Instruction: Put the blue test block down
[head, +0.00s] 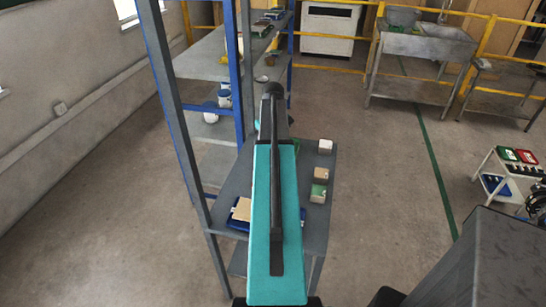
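No blue test block can be made out in the head view. My teal and black arm covers the middle of the grey table (313,231), and my gripper is hidden behind it. Three small blocks stand in a column on the table's right side: a whitish block (325,146), a tan block (320,174) and a block with a green top (318,193). Whether my gripper holds anything is hidden.
A blue tray (233,224) with a tan tile (242,209) lies on the table, partly behind my arm. A blue-framed shelf (207,60) stands left. A trolley (504,171) is at right, and a sink bench (424,46) stands behind. Open floor lies between.

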